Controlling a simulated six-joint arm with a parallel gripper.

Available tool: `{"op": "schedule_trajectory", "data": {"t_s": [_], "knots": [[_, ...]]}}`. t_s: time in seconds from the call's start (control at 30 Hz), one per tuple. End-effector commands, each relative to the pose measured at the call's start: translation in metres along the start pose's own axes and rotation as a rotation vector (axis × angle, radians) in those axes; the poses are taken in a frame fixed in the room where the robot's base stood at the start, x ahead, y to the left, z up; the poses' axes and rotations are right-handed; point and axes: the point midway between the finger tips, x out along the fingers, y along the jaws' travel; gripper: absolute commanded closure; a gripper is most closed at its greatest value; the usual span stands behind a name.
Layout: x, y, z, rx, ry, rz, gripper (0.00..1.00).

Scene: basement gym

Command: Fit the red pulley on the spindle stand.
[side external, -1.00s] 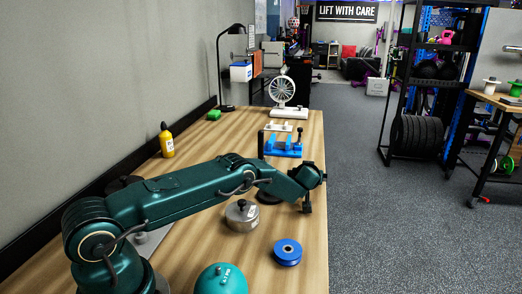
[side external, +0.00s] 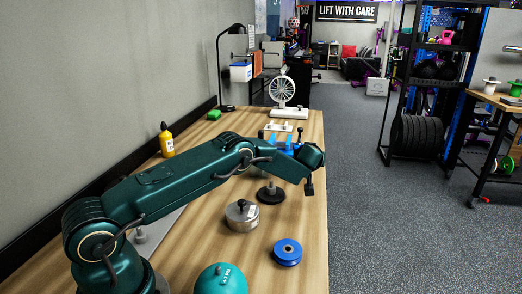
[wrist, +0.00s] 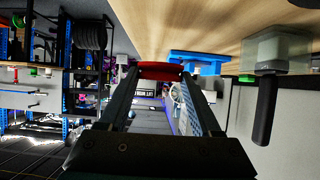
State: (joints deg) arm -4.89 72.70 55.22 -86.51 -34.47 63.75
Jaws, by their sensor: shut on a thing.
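The red pulley (wrist: 160,71) shows edge-on in the wrist view, between the tips of my gripper (wrist: 160,84). My gripper is shut on it and holds it above the table. In the side view my gripper (side external: 309,188) is near the table's right edge, and the pulley is not discernible there. A dark round base with a short grey post, apparently the spindle stand (side external: 271,195), stands upright to the left of my gripper. No pulley is visible on its post. In the wrist view a pale block with a dark post (wrist: 265,112) is at the right; I cannot tell whether it is the same stand.
A steel weight with a black knob (side external: 242,217), a blue pulley (side external: 287,252) and a teal ball (side external: 220,280) are on the near table. A blue fixture (side external: 281,143) is partly behind my arm. A white fan-like wheel (side external: 283,90) and a yellow bottle (side external: 166,141) stand farther back.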

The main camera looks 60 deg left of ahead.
Motion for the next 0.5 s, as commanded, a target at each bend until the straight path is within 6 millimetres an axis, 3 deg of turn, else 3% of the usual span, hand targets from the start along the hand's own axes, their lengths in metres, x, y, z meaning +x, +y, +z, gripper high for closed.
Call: {"op": "schedule_trajectory", "data": {"t_s": [0.03, 0.2, 0.5], "knots": [[-0.006, 0.001, -0.011, -0.003, 0.004, 0.001, 0.91], [-0.017, 0.001, -0.033, -0.003, 0.003, 0.0, 0.91], [-0.023, 0.003, -0.043, -0.017, 0.001, -0.027, 0.91]]}}
